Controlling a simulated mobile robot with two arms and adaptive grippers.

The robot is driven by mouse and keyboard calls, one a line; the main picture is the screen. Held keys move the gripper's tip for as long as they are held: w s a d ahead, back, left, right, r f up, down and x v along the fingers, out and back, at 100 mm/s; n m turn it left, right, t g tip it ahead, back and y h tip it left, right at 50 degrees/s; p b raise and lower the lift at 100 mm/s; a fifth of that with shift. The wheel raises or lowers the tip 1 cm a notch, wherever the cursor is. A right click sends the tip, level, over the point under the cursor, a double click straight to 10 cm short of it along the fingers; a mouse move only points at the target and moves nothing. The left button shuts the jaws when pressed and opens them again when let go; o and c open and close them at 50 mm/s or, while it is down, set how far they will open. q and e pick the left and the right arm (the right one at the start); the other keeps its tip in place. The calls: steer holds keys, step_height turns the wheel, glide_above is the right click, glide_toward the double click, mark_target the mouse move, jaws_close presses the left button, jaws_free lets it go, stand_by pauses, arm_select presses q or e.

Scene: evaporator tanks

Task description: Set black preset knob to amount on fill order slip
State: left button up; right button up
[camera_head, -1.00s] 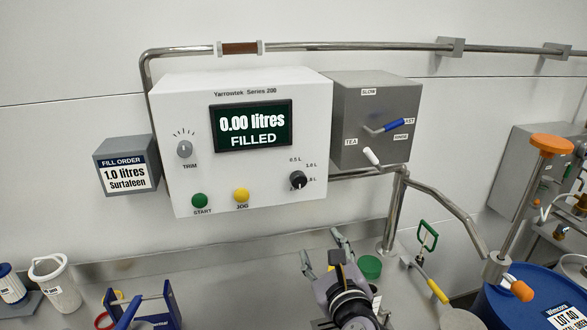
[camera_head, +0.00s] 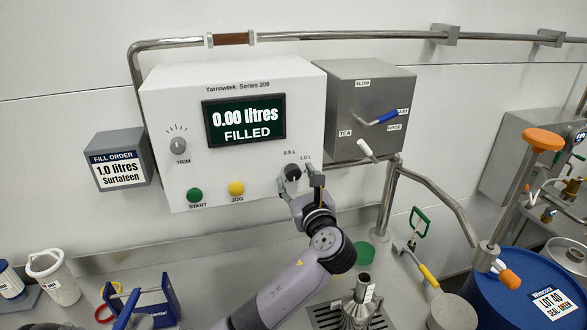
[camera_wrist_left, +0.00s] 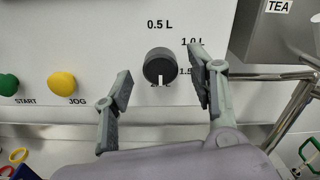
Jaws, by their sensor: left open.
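The black preset knob (camera_head: 291,172) is on the white Yarrowtek panel (camera_head: 170,95), lower right. In the left wrist view the knob (camera_wrist_left: 159,64) has its white pointer line facing down. Labels 0.5 L, 1.0 L and 1.5 show from above it round to its right; the label below is mostly hidden. The fill order slip (camera_head: 119,171) reads 1.0 litres Surtafeen. My left gripper (camera_head: 298,182) is open at the knob. In the wrist view its fingers (camera_wrist_left: 159,77) are spread on either side of the knob, with gaps, not closed on it.
The panel display (camera_head: 245,122) reads 0.00 litres FILLED. A green START button (camera_head: 194,195) and yellow JOG button (camera_head: 236,188) are left of the knob. A grey box (camera_head: 345,110) with blue and white levers stands close on the right. A steel funnel-like part (camera_head: 362,300) stands below.

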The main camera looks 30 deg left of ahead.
mark_target(294, 175)
arm_select(q)
steer(key=shift+x, duration=1.75)
arm_select(e)
steer(key=shift+a+r, duration=0.4)
steer(key=shift+a, duration=0.1)
steer(key=shift+s+d, duration=0.1)
steer(key=shift+s, duration=0.05)
arm_select(q)
steer(key=shift+c, duration=0.4)
arm_select(e)
steer(key=shift+d, duration=0.1)
arm_select(q)
steer(key=shift+c, duration=0.8)
steer(key=c, duration=0.9)
arm_select(e)
steer(key=shift+d, duration=0.2)
